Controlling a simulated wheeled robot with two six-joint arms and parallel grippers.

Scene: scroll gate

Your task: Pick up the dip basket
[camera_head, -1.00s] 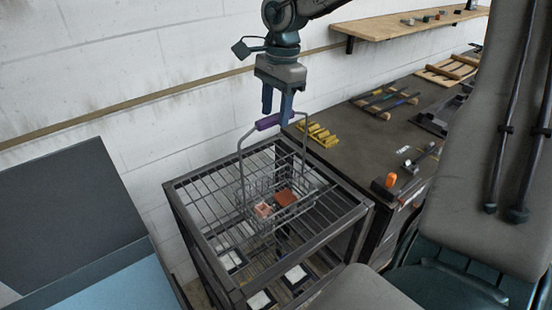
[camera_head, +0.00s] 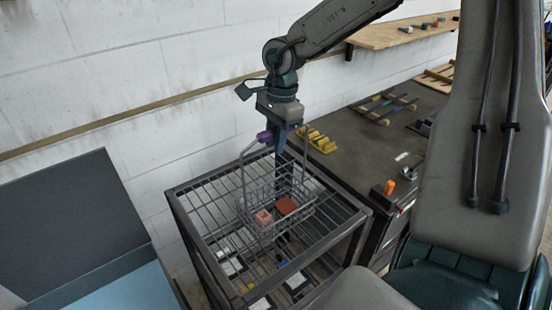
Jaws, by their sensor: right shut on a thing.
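The dip basket (camera_head: 253,199) is a grey wire basket with a tall bail and a purple grip (camera_head: 265,137) on top. It holds a pink block (camera_head: 264,217) and a red-brown block (camera_head: 286,206). It is upright over the slatted top of a dark metal rack (camera_head: 194,184); I cannot tell whether its bottom touches the slats. My right gripper (camera_head: 279,145) points down from above and is shut on the basket's handle, hiding part of the purple grip. My left gripper is not in view.
A dark workbench (camera_head: 345,143) with yellow blocks (camera_head: 318,141) and an orange-topped item (camera_head: 389,187) stands right of the rack. A wooden shelf (camera_head: 400,31) is on the wall above. A grey and blue box-like unit (camera_head: 70,220) stands at left.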

